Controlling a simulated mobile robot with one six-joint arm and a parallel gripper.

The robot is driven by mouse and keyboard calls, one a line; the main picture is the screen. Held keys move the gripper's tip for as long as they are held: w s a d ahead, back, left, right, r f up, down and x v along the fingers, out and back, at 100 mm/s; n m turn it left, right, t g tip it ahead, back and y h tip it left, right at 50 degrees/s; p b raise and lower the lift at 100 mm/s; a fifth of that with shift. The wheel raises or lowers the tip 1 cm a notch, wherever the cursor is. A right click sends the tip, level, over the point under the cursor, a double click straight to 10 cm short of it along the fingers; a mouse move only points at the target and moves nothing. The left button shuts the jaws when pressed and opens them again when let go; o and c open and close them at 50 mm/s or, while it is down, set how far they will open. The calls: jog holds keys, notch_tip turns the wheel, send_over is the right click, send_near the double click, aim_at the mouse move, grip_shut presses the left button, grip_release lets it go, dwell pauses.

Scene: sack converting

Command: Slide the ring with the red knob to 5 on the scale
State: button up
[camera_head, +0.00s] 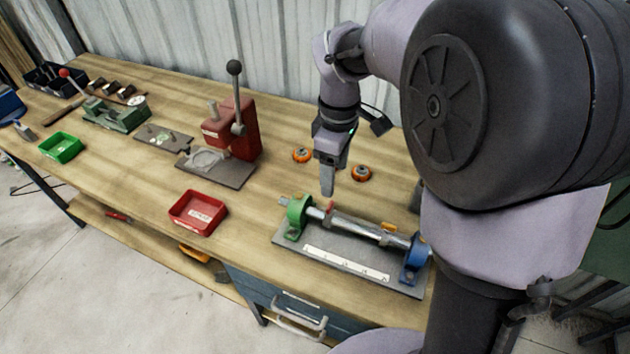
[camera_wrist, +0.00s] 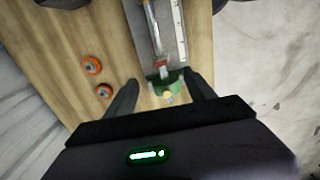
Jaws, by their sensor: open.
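A shaft (camera_head: 358,226) runs between a green block (camera_head: 298,214) on the left and a blue block (camera_head: 415,258) on the right. A ring with a red knob (camera_head: 331,210) sits on the shaft close to the green block; the knob also shows in the wrist view (camera_wrist: 161,65). A white scale (camera_head: 345,263) lies along the front of the base plate; its numbers are too small to read. My gripper (camera_head: 328,190) is open and empty, pointing down above the shaft's green-block end. In the wrist view the green block (camera_wrist: 163,84) appears between the fingers.
A yellow-orange knob (camera_head: 388,229) sits on the shaft near the blue block. Two orange-rimmed wheels (camera_head: 302,155) (camera_head: 362,173) lie behind the fixture. A red tray (camera_head: 198,212) and a red lever press (camera_head: 232,130) stand to the left. Bare bench lies between tray and fixture.

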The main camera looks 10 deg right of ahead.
aim_at(331, 213)
notch_tip(331, 213, down, 15)
jog(key=b, duration=0.6)
grip_shut()
